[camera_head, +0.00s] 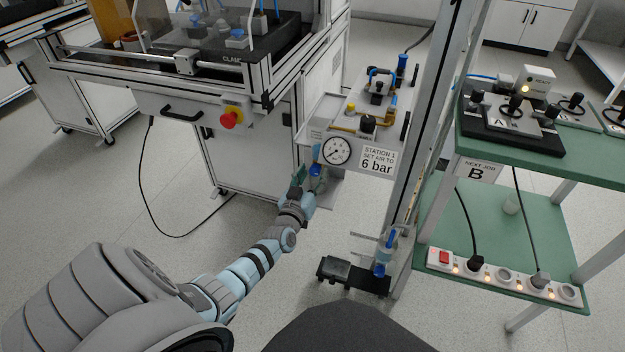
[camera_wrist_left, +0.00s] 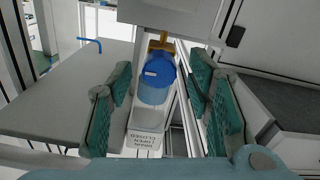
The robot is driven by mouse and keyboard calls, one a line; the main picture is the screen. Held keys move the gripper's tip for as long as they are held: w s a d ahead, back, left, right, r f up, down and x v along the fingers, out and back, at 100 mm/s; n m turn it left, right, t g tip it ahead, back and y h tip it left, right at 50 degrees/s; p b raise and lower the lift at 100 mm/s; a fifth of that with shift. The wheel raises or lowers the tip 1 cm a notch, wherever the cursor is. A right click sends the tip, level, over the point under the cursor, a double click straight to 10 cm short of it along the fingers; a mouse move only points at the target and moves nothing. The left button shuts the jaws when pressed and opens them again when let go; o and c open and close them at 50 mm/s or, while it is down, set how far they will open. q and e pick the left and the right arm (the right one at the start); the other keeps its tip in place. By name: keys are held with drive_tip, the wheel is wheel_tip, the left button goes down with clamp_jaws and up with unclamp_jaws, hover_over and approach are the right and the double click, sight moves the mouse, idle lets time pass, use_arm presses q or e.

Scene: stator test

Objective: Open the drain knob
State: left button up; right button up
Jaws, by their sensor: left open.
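In the left wrist view a blue round drain knob (camera_wrist_left: 155,80) hangs below a yellow brass fitting (camera_wrist_left: 161,42). A small white label with upside-down text, apparently naming the drain and its open and closed sides, sits beside it (camera_wrist_left: 145,138). My left gripper (camera_wrist_left: 160,68) is open, its green-padded fingers on either side of the knob with gaps on both sides. In the head view my left gripper (camera_head: 307,180) is under the front of the air station, by a small blue part (camera_head: 315,168), partly hidden. My right gripper is not in view.
A pressure gauge (camera_head: 337,151) and a "6 bar" sign (camera_head: 377,161) are on the station front above my gripper. A cabinet with a red knob (camera_head: 231,118) stands to the left. A green shelf rack (camera_head: 440,215) with a power strip stands right.

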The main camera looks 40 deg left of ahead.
use_arm(q)
drive_tip(key=shift+c, duration=0.6)
clamp_jaws()
